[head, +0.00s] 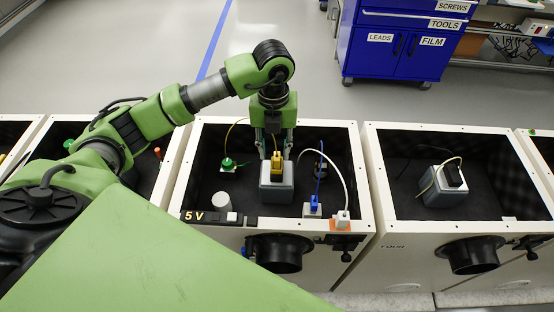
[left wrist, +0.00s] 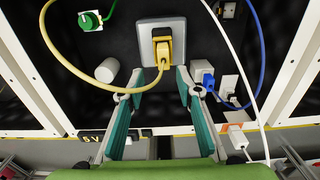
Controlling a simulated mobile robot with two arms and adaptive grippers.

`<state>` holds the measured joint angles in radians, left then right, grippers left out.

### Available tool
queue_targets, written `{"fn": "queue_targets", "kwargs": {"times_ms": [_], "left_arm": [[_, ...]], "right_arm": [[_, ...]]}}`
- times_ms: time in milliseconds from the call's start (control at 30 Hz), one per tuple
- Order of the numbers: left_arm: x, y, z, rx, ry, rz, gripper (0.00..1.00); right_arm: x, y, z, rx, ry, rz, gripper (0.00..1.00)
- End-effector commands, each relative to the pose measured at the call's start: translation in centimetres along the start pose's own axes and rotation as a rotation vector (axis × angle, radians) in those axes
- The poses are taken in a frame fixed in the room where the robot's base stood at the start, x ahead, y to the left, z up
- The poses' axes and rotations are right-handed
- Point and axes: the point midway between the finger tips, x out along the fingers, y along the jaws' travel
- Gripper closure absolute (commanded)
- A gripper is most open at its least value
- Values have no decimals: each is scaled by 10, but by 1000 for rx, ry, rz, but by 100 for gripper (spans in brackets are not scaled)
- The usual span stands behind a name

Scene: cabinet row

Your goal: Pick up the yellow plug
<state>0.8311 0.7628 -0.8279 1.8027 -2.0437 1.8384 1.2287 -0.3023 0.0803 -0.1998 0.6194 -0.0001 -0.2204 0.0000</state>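The yellow plug (head: 277,159) sits on top of a grey box (head: 276,190) inside the open white cabinet (head: 190,175). In the left wrist view the yellow plug (left wrist: 162,47) shows on the grey box (left wrist: 176,25), with its yellow cable looping to the left. My left gripper (head: 274,152) hangs over the cabinet, pointing down at the plug. In the left wrist view its two fingers (left wrist: 161,84) are spread apart, with the plug ahead of the gap between them and nothing held. My right gripper is not in view.
A green round connector (head: 227,163) and a white cylinder (head: 221,201) are left of the box. A blue plug (head: 313,204) and a white plug (head: 342,216) with their cables are at the right. Cabinet walls surround the plug. Another cabinet (head: 460,130) stands to the right.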

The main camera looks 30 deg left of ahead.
Motion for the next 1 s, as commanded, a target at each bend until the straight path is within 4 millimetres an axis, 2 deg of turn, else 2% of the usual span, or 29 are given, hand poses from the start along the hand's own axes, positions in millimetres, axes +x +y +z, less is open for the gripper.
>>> {"fn": "queue_targets", "kwargs": {"times_ms": [300,600,633,733,767,1000], "left_arm": [[42,-6,1,0,3,2,68],[50,-6,2,1,1,0,68],[50,-6,2,1,1,0,71],[50,-6,2,1,1,0,97],[50,-6,2,1,1,0,100],[49,-6,2,1,1,0,100]], "right_arm": [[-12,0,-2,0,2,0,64],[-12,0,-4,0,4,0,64],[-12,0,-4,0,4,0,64],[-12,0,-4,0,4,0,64],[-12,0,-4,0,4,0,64],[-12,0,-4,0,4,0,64]]}}
